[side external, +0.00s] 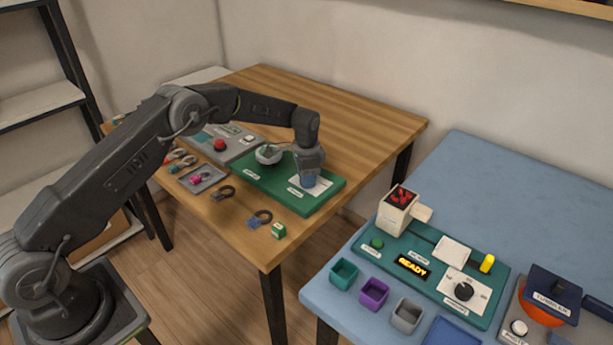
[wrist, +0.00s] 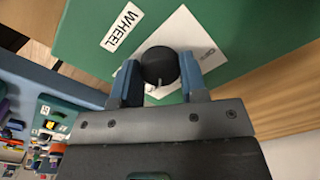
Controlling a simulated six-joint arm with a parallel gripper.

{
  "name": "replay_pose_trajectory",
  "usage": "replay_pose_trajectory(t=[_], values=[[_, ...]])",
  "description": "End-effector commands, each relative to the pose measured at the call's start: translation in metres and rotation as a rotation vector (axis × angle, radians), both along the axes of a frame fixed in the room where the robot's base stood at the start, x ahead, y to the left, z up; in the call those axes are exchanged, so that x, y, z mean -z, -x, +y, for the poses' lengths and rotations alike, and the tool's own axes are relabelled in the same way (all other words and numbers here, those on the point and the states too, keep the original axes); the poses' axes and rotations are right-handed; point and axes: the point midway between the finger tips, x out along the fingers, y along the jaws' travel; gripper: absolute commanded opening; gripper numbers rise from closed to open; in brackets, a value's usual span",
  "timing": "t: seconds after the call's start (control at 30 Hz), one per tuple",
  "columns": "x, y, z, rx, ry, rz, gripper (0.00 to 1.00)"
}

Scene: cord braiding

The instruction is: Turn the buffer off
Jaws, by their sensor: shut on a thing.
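The buffer is a green board (side external: 283,189) on the wooden table, with a grey rounded wheel (side external: 268,154) at its left end. A white plate (side external: 322,184) lies at its right end; in the wrist view the plate (wrist: 205,45) carries a dark round knob (wrist: 160,67) with a pale pointer mark near its lower edge. My gripper (side external: 309,180) reaches down over this plate and hides the knob in the side view. In the wrist view its blue fingers are shut on the knob, one on each side. The plate's markings are too partial to read.
A grey panel with a red button (side external: 219,145) stands left of the board. Cord loops (side external: 260,218) and a small green block (side external: 279,230) lie along the front edge. A blue table (side external: 460,180) on the right holds another green station (side external: 425,250) showing "READY".

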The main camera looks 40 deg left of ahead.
Motion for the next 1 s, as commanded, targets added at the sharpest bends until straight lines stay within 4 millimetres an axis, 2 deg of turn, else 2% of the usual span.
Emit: replay_pose_trajectory(t=[0.27,1.0], values=[[0.0000,0.0003,-0.0005,-0.188,-0.001,0.003,0.16],[0.0003,0.0006,-0.0010,-0.888,-0.002,0.003,0.16]])
